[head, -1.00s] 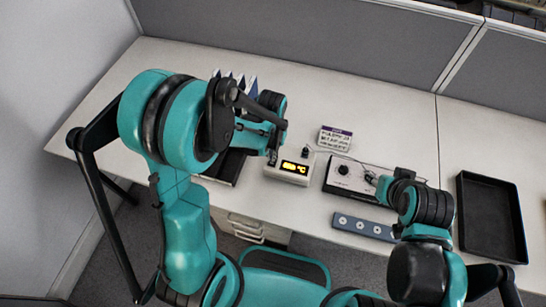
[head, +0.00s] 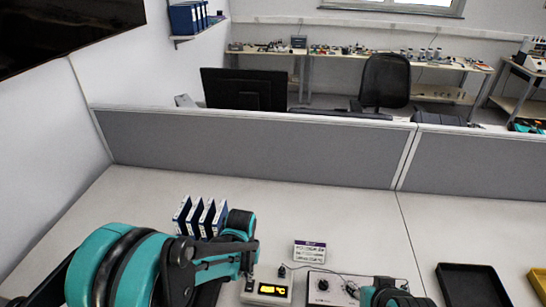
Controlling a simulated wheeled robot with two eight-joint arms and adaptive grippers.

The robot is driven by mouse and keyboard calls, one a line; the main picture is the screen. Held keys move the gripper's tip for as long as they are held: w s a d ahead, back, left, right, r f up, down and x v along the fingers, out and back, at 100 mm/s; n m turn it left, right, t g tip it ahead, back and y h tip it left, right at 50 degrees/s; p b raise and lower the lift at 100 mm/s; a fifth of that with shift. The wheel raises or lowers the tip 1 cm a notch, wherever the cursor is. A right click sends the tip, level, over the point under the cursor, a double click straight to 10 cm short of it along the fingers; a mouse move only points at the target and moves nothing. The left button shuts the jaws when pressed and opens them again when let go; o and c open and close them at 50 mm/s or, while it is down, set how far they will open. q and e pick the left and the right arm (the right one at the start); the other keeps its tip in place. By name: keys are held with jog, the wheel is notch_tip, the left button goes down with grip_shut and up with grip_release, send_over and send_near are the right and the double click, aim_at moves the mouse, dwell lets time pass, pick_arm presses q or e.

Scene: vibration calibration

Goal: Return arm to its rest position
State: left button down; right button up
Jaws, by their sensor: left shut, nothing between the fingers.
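My left arm comes in from the lower left of the head view. My right arm (head: 385,292) shows only as a teal and black piece at the bottom edge, beside a black-edged panel with a knob (head: 323,285). Its fingers cannot be made out clearly, and the rest of it is cut off by the frame.
Several blue binders (head: 201,217) stand behind my left arm. A small label card (head: 309,251) stands behind the panel. A black tray (head: 471,287) is at the right. A grey partition (head: 260,147) bounds the desk (head: 345,220), whose middle back is clear.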

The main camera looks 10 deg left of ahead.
pick_arm(q)
jog(key=s+a+r+t, duration=0.2)
jog(key=s+r+t, duration=0.1)
jog(key=s+r, duration=0.2)
jog(key=s+a+r+t+b, duration=0.1)
jog(key=s+r+t, duration=0.3)
jog(key=r, duration=0.6)
jog(key=shift+s+a, duration=0.65)
jog(key=shift+a, duration=0.2)
